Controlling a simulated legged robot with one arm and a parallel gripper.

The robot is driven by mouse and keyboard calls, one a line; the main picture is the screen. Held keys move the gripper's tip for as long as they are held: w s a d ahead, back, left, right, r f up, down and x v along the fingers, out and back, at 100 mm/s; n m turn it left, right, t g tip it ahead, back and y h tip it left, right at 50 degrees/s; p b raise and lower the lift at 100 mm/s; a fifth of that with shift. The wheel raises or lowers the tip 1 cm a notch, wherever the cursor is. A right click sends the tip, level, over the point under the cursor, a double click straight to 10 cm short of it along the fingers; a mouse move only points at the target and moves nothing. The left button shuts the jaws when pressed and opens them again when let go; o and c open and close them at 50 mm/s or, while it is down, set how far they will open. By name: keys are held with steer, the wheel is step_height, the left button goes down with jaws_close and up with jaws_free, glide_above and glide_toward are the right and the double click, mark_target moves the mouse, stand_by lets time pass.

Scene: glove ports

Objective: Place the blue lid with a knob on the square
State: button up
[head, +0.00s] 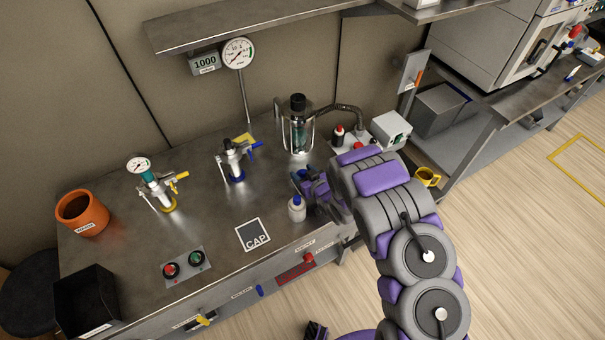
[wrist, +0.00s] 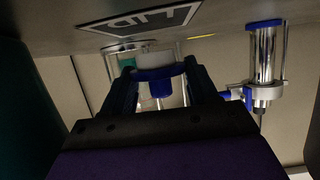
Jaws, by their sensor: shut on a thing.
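The blue lid with a knob (wrist: 156,76) sits on a white bottle (head: 297,210), which stands upright on the bench. In the upside-down wrist view the lid is between my two fingers, with the white bottle body (wrist: 152,59) beyond it. My gripper (wrist: 160,72) is shut on the lid. In the head view my gripper (head: 310,187) is just behind and right of the bottle and the lid is small there.
A tall glass vessel (head: 298,130) is behind my gripper. A button box (head: 184,266), orange pot (head: 82,212) and black bin (head: 85,300) are further left. Bench around the square is clear.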

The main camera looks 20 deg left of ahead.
steer(key=shift+d+f, duration=0.15)
steer(key=shift+d, duration=0.3)
steer(key=shift+f, duration=0.15)
